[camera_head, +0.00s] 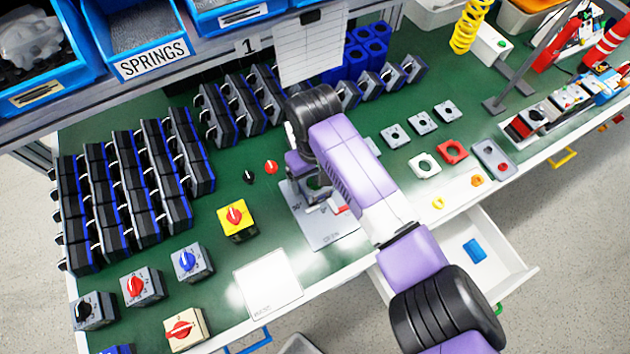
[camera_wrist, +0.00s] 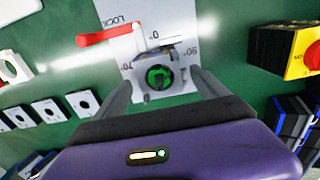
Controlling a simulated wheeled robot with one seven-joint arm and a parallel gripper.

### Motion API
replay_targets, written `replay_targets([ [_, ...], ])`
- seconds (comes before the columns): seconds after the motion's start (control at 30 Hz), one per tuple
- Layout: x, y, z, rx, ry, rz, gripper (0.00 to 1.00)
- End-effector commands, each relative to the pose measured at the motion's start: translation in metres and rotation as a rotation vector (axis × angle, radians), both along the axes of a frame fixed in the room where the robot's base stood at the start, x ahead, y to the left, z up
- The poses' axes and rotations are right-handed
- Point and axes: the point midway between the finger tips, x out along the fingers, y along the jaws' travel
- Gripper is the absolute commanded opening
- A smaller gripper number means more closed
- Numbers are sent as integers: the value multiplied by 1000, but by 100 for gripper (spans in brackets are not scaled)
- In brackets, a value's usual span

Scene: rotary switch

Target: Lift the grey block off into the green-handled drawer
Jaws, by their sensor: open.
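My gripper (camera_wrist: 165,82) is open, pointing down at the printed card (camera_head: 335,230) on the green bench. Between its fingers in the wrist view is a small grey block (camera_wrist: 148,57) with a round green-and-black part (camera_wrist: 158,76). The fingers are on either side of it, and I cannot tell whether they touch it. My arm hides most of it in the head view. The open white drawer (camera_head: 515,268) is at the bench's front right. A green handle (camera_head: 497,309) shows at its front, partly behind my arm. A blue block (camera_head: 474,250) lies inside.
A red lever (camera_wrist: 110,36) lies on the card beside the block. A yellow switch with red knob (camera_head: 237,220) stands to the left. Several grey plates (camera_head: 422,123) lie to the right. Rows of dark switch modules (camera_head: 135,180) fill the left. A blank white card (camera_head: 268,284) lies in front.

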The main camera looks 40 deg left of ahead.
Motion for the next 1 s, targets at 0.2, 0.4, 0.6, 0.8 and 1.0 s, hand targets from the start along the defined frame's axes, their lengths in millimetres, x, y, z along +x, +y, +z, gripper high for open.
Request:
replay_targets([
  [0.2,0,0,0,0,0,0,58],
  [0.4,0,0,0,0,0,0,19],
  [0.6,0,0,0,1,0,0,9],
  [0.8,0,1,4,2,-1,0,9],
  [1.0,0,1,23,3,-1,1,9],
])
